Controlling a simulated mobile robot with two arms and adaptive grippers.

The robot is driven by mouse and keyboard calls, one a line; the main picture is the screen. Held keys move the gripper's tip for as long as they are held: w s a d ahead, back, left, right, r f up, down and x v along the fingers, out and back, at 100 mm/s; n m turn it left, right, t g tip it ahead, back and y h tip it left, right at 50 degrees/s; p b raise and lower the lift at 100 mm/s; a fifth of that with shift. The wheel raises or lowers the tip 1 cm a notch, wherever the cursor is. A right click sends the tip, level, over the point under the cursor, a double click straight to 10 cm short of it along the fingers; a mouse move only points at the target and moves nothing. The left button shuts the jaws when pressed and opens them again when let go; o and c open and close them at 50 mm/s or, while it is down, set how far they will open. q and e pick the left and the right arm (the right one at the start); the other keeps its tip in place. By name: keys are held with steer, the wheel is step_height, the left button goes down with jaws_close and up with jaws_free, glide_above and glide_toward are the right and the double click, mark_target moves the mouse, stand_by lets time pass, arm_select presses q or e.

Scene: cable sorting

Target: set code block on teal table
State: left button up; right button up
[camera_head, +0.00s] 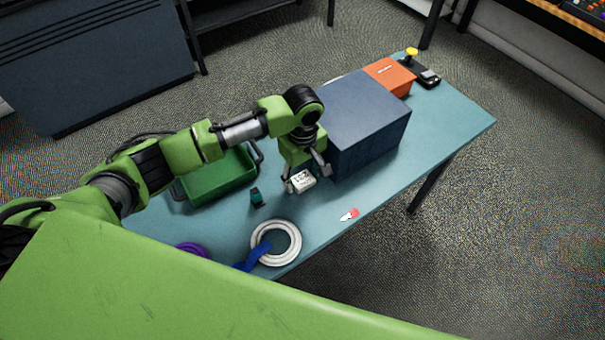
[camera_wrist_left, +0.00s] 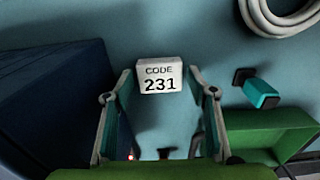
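The code block (camera_head: 303,181) is a small white block. In the left wrist view the block (camera_wrist_left: 160,76) reads "CODE 231" and sits between the fingertips. My right gripper is not in view.
A dark blue box (camera_head: 366,118) stands close right of the gripper. A green tray (camera_head: 221,178), a small dark teal piece (camera_head: 257,197), a white cable coil (camera_head: 277,242), a purple coil (camera_head: 192,249) and a red-and-white piece (camera_head: 350,214) lie around. An orange box (camera_head: 389,76) is farther back.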

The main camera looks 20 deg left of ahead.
mark_target(302, 179)
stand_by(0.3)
arm_select(q)
step_height(302, 179, up, 12)
steer(key=shift+r, duration=0.15)
stand_by(0.4)
steer(key=shift+a, duration=0.1)
